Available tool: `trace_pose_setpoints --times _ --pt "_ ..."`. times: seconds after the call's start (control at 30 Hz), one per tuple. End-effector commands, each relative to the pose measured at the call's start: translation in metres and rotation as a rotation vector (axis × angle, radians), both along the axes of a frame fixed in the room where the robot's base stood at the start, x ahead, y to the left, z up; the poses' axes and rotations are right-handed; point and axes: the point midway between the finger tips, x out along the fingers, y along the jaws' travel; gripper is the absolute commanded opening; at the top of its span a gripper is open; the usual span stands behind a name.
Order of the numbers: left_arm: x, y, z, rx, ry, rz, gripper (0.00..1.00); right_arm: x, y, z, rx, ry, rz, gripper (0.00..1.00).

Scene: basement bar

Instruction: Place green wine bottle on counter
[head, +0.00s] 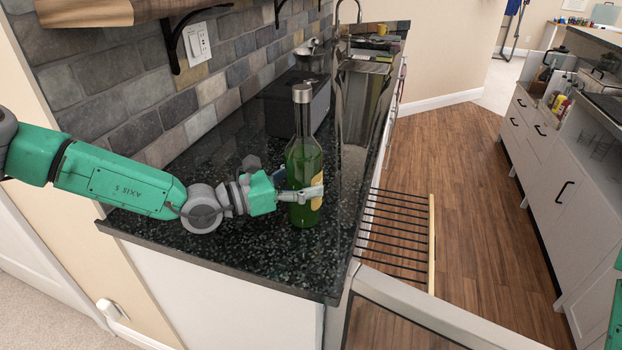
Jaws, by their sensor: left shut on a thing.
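The green wine bottle (303,160) stands upright at the dark speckled counter (240,262), with a silver cap and a yellowish label partly hidden by a finger. Its base appears to be on or just over the counter top; I cannot tell whether it touches. My left gripper (301,193) is shut around the bottle's lower body, reaching in from the left over the counter. My right gripper is not in view; only a bit of green shows at the right edge.
A dark box (296,103) stands behind the bottle against the stone wall. A sink (366,68) lies farther back. The counter's front left part is clear. A shelf bracket (180,40) hangs above.

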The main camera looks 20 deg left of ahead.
Motion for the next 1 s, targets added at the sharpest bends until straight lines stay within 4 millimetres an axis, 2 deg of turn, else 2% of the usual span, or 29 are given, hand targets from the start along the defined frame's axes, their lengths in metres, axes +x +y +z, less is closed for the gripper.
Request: trace_pose_setpoints --times 0.03,0.4,0.9,0.93,0.97,1.0 --pt "0.001 -0.001 0.004 -0.004 -0.007 0.001 0.11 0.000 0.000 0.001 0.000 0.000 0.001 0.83" --pt "0.001 -0.009 0.004 0.002 -0.007 -0.001 0.11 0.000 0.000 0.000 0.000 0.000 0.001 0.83" --pt "0.001 -0.002 -0.005 -0.004 -0.007 0.000 0.11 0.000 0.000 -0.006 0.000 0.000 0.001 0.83" --pt "0.001 -0.002 -0.005 -0.003 -0.007 0.000 0.73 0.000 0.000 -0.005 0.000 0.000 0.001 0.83" --pt "0.001 -0.003 -0.005 -0.003 -0.007 0.000 0.83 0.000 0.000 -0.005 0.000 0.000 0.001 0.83" --pt "0.001 -0.003 -0.005 -0.003 -0.006 0.000 0.87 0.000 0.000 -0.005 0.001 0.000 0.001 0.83"
